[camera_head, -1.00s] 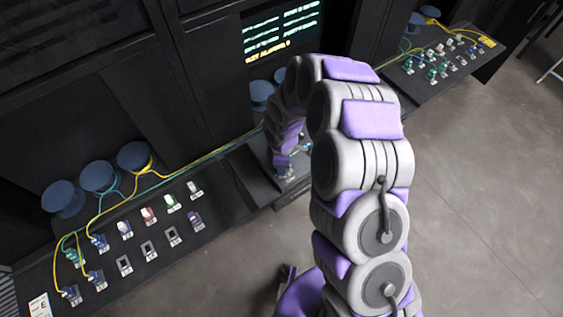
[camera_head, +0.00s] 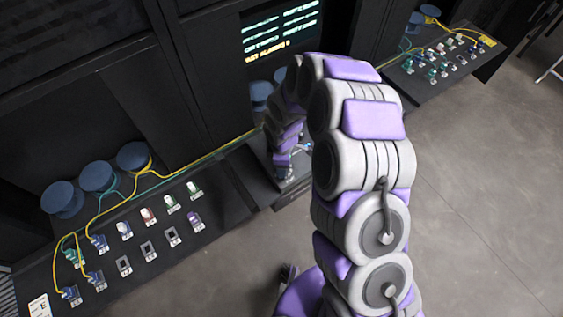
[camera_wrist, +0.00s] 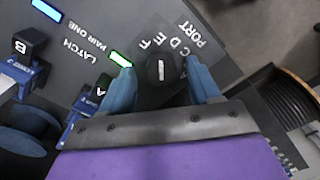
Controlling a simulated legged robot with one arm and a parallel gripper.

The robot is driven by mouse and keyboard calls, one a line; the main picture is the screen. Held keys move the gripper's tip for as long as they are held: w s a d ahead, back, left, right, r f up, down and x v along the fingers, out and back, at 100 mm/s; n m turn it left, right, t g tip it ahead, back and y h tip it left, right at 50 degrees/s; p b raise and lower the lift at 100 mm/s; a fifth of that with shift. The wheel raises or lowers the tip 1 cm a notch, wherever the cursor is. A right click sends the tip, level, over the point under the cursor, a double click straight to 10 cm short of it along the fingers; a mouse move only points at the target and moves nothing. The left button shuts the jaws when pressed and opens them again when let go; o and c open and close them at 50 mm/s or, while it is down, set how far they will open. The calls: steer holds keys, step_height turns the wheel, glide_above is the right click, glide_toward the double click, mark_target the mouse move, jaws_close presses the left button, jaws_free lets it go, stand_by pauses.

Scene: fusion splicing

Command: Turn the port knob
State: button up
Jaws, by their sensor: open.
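The port knob (camera_wrist: 160,70) is a round black knob with a white pointer mark, in the wrist view. The word PORT and the letters C, D, E and F are printed around its far and right side. My gripper (camera_wrist: 159,82) is open, with one blue finger on each side of the knob. Whether the fingers touch the knob I cannot tell. In the head view my gripper (camera_head: 284,172) is small over the middle panel, and the knob there is hidden by my arm.
A lit green bar (camera_wrist: 121,59) sits by the LATCH and PAIR ONE labels. Blue connectors marked A (camera_wrist: 84,108) and B (camera_wrist: 30,48) stand at the left. In the head view, a left shelf (camera_head: 215,205) holds several connectors and cables, and a screen (camera_head: 281,32) stands behind.

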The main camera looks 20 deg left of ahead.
step_height(320, 180, up, 17)
stand_by(0.4)
stand_by(0.5)
steer(key=s+d+r+m+b, duration=0.3)
steer(key=s+d+m, duration=0.25)
steer(key=d, duration=0.35)
steer(key=s+d+r+m+b, duration=0.25)
steer(key=s+d+m, duration=0.3)
steer(key=d, duration=0.35)
steer(key=s+d+m+g+b, duration=0.1)
steer(key=s+d+m, duration=0.3)
steer(key=s, duration=0.4)
steer(key=s+d+f+m+b, duration=0.1)
steer(key=s+d+m, duration=0.3)
steer(key=s, duration=0.4)
steer(key=shift+d+f+m+g+b, duration=0.2)
steer(key=shift+d+m+g+b, duration=0.15)
steer(key=shift+m+b, duration=0.45)
